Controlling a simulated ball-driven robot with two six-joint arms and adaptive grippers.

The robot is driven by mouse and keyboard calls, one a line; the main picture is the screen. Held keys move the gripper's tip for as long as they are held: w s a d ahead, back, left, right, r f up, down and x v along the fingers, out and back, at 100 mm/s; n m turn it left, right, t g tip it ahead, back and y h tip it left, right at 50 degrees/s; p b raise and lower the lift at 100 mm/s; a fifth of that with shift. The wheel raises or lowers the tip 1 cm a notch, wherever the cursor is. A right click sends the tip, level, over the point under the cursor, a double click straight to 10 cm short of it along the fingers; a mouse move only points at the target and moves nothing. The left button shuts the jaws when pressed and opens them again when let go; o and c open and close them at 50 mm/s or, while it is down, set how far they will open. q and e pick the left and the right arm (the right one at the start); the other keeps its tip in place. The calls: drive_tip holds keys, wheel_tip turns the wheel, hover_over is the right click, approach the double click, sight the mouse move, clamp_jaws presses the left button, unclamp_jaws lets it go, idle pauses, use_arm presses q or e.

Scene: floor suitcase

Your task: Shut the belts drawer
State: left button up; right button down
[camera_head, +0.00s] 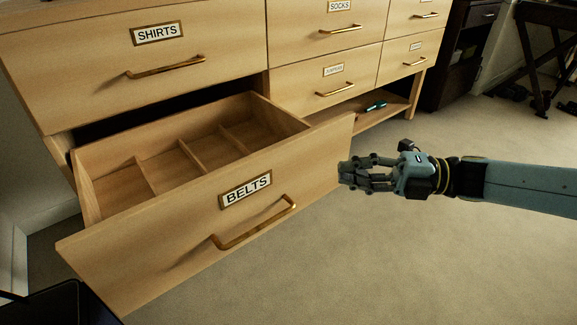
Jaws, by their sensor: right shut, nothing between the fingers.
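The belts drawer (185,250) is pulled well out of the wooden dresser, with its label reading BELTS and a brass bar handle (253,224) on its front. Its inside is divided into compartments and looks empty. My right gripper (343,173) is shut and empty, its fingertips at the right end of the drawer front. I cannot tell whether they touch it. My left gripper is not in view.
The shirts drawer (90,75) above is shut, as are the socks drawer (300,30) and the drawers beside it. A small teal object (375,105) lies on the low shelf at right. Carpet (440,260) in front is clear. Dark furniture stands at the back right.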

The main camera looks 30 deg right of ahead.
sight(287, 155)
use_arm(q)
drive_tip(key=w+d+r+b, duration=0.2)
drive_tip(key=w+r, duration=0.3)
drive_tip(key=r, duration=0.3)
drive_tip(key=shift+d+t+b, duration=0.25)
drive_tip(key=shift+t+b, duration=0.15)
drive_tip(key=shift+b, duration=0.5)
use_arm(e)
drive_tip(key=shift+w+a, duration=1.15)
drive_tip(key=shift+w, duration=0.45)
drive_tip(key=shift+w+a, duration=1.15)
drive_tip(key=shift+w, duration=0.5)
drive_tip(key=shift+w+a, duration=1.15)
drive_tip(key=shift+w, duration=0.45)
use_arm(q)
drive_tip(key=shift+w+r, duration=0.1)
use_arm(e)
drive_tip(key=shift+w, duration=0.15)
